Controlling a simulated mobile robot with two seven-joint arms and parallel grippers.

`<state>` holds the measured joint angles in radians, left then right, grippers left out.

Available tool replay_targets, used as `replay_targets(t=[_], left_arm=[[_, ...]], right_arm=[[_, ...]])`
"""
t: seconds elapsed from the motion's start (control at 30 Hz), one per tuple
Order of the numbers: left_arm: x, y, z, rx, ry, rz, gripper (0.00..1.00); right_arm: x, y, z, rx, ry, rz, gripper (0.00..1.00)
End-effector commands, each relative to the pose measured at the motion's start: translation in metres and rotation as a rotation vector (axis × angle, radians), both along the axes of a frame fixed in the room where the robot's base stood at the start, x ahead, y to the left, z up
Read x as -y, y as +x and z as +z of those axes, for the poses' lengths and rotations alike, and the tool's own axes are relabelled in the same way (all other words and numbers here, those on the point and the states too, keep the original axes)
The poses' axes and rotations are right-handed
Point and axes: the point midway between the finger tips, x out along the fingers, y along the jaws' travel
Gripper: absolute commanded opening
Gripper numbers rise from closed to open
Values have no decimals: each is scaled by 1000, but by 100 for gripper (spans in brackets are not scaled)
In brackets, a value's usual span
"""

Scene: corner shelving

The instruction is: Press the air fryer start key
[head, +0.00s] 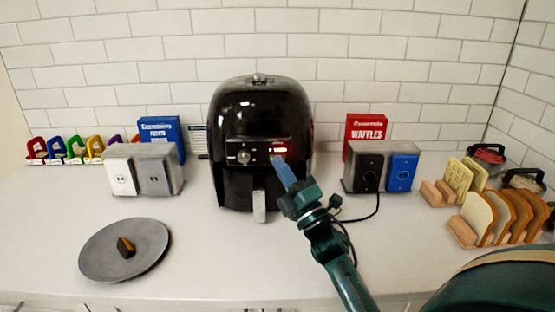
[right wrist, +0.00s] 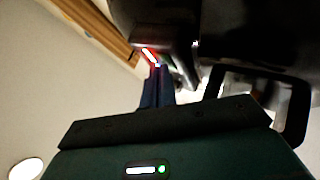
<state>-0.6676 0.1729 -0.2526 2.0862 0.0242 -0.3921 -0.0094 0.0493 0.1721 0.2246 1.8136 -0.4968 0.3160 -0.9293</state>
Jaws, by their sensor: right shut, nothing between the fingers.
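The black air fryer (head: 260,118) stands upright on the counter against the tiled wall. Its front panel has a round knob (head: 243,157) on the left and a lit red display (head: 280,150) on the right. My right gripper (head: 276,162) is shut and empty, with its blue fingertips at the panel just below the display; a small green spot shows beside the tips. I cannot tell if they touch the panel. In the right wrist view the shut fingers (right wrist: 158,85) point toward a red-lit strip (right wrist: 150,55). The start key itself is hidden or too small to make out. My left gripper is not in view.
A double outlet box (head: 145,170) stands left of the fryer, another (head: 382,168) right of it with a plugged cord. Blue (head: 160,130) and red (head: 366,130) boxes stand behind. A grey round plate (head: 125,250) lies front left; bread slices in racks (head: 490,215) stand right.

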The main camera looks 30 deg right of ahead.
Motion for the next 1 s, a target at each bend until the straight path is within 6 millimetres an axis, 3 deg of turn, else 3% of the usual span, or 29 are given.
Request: replay_targets(t=[0.7,1.0], left_arm=[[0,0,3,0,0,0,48],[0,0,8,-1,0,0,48]], right_arm=[[-9,-14,0,0,1,0,0],[-24,-39,0,-1,1,0,0]])
